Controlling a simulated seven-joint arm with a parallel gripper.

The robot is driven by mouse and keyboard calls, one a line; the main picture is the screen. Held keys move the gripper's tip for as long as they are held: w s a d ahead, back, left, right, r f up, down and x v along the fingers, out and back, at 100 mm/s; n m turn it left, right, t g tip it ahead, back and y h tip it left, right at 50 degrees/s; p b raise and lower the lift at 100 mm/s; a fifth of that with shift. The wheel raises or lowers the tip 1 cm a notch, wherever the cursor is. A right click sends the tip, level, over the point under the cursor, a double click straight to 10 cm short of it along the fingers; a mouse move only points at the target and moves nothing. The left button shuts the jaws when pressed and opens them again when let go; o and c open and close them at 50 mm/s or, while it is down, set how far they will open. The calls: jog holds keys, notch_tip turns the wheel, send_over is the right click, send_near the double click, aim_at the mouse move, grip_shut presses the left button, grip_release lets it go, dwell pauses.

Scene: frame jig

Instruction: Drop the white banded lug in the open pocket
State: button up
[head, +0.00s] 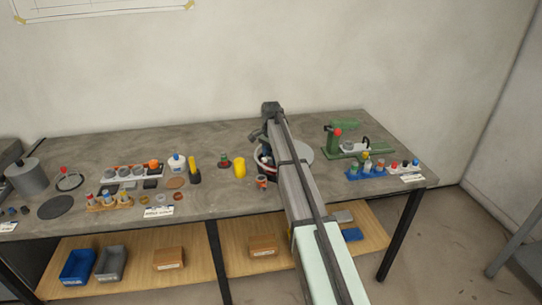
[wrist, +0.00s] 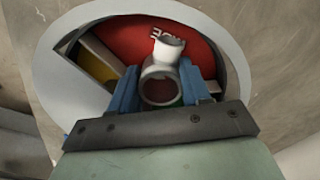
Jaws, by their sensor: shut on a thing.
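My gripper (wrist: 160,88) has its blue fingers closed on both sides of a white lug (wrist: 167,50), seen in the wrist view as a grey-white ring with a pale stub at its top. Whether the lug carries a band is not clear. Beyond it is a round jig (wrist: 50,70) with a pale rim, a red area with white letters and a yellow section at left, split by a grey divider. The lug overlaps the red area in the picture; I cannot tell its height or whether it touches. In the head view my arm hides most of the jig and the lug.
A yellow cylinder (head: 239,168) and a small orange-topped part (head: 262,181) stand close to the jig. A green fixture (head: 346,145) and a blue rack (head: 367,172) of pegs are at right. Several small parts and a large grey cylinder (head: 28,178) occupy the left.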

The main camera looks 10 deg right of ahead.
jog(key=o, duration=1.2)
jog(key=shift+o, duration=0.2)
jog(key=shift+s, duration=0.1)
jog(key=shift+r, duration=4.5)
